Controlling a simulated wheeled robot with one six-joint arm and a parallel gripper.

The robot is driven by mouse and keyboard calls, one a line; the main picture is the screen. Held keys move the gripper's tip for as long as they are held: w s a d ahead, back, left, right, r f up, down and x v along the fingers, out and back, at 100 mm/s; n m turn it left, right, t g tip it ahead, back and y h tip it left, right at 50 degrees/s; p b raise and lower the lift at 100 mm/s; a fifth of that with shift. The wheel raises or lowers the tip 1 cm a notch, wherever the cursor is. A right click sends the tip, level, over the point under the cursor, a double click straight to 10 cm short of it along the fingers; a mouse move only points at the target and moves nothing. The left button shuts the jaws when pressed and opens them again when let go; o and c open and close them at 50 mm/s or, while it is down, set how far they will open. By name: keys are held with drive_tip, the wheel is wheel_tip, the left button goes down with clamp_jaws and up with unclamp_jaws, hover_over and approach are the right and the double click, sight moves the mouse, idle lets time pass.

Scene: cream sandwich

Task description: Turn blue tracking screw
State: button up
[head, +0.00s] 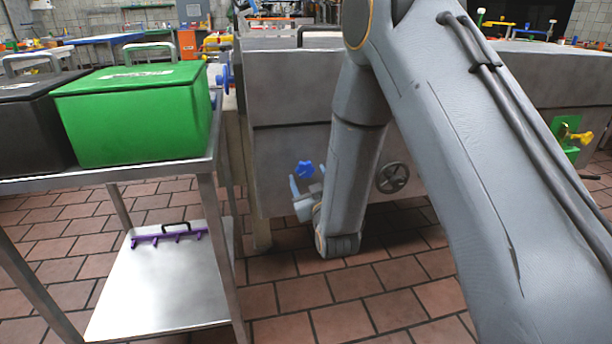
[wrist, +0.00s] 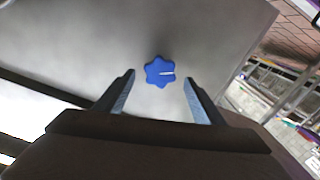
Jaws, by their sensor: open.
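The blue tracking screw (head: 305,169) is a star-shaped knob on the grey machine's side panel. In the wrist view the blue screw (wrist: 160,72) lies ahead of and between the fingertips, with a pale line mark on its face. My gripper (head: 308,190) is at the panel, just below the screw in the head view. Its jaws (wrist: 158,78) are open, one on each side of the screw in the wrist picture, with nothing between them. Whether the fingertips reach the screw's depth is hard to tell; they look apart from it.
A grey handwheel (head: 392,177) is on the same panel to the right. A steel cart (head: 160,290) at left carries a green box (head: 135,112) and a black box (head: 30,125). A purple rack (head: 170,236) lies on its lower shelf. The tiled floor is open in front.

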sight(307, 172)
drive_tip(key=shift+x, duration=1.55)
drive_tip(key=shift+c, duration=0.3)
drive_tip(key=c, duration=1)
drive_tip(key=shift+m, duration=0.3)
drive_tip(key=m+p, duration=0.1)
drive_tip(key=m, duration=0.4)
drive_tip(key=shift+d+p, duration=0.1)
drive_tip(key=shift+p, duration=0.2)
drive_tip(key=m+p, duration=0.1)
drive_tip(key=m, duration=0.5)
drive_tip(key=shift+d+m+p, duration=0.1)
drive_tip(key=shift+m+p, duration=0.3)
drive_tip(key=m+p, duration=0.1)
drive_tip(key=m, duration=0.5)
drive_tip(key=shift+f, duration=0.1)
drive_tip(key=shift+f+m+p, duration=0.1)
drive_tip(key=shift+m+p, duration=0.7)
drive_tip(key=shift+m, duration=1.9)
